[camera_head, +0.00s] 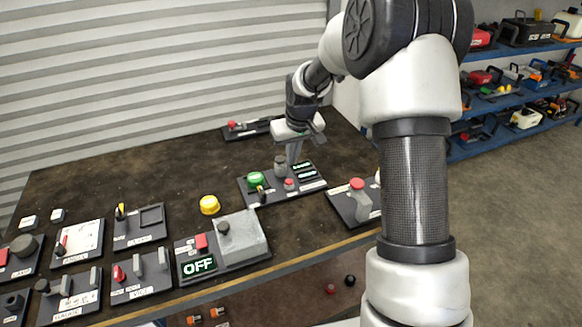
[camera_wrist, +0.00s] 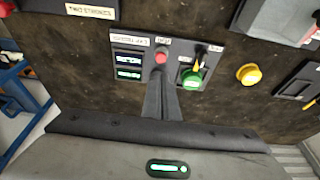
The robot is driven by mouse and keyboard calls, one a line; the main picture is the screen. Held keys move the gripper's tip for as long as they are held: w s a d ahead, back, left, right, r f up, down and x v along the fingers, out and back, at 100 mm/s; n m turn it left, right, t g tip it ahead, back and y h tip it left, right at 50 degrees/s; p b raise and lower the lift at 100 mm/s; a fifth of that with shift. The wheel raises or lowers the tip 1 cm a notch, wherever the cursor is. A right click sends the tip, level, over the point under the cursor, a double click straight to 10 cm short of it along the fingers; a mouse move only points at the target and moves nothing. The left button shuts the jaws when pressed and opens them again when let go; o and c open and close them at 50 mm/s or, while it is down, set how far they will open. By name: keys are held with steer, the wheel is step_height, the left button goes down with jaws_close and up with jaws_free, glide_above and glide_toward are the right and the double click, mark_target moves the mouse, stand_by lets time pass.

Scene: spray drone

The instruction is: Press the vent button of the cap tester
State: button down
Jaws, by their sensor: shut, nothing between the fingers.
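The cap tester (camera_head: 270,196) is a dark panel on the brown table. In the wrist view its label reads "CAP TESTER" (camera_wrist: 130,40). The vent button (camera_wrist: 161,57) is a small red button under a small label; it also shows in the head view (camera_head: 289,184). A green round part (camera_wrist: 193,80) with a yellow lever (camera_wrist: 197,63) sits to its right in the wrist view. Two lit displays (camera_wrist: 128,57) are to its left. My gripper (camera_wrist: 161,82) is shut and empty, fingers pointing down over the panel. Its tips (camera_head: 292,163) look close to the red button; contact cannot be told.
Another panel with a red button (camera_head: 357,184) stands to the right. A yellow button (camera_head: 209,204) and a grey box panel with an "OFF" display (camera_head: 197,266) are to the left. More panels fill the table's left end.

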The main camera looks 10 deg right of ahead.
steer(key=shift+v, duration=2.4)
steer(key=shift+w, duration=0.15)
steer(key=s+r+t+h+p, duration=0.1)
steer(key=s+r+p, duration=0.2)
steer(key=s+r, duration=0.45)
steer(key=s+r+p, duration=0.3)
steer(key=s+r, duration=0.2)
steer(key=r, duration=0.6)
steer(key=s+r+m+p, duration=0.1)
steer(key=s+r, duration=0.3)
steer(key=s, duration=0.6)
steer(key=s+r+m+t+p, duration=0.1)
steer(key=s+r+p, duration=0.3)
steer(key=s, duration=0.6)
steer(key=shift+s, duration=0.4)
steer(key=shift+a, duration=0.1)
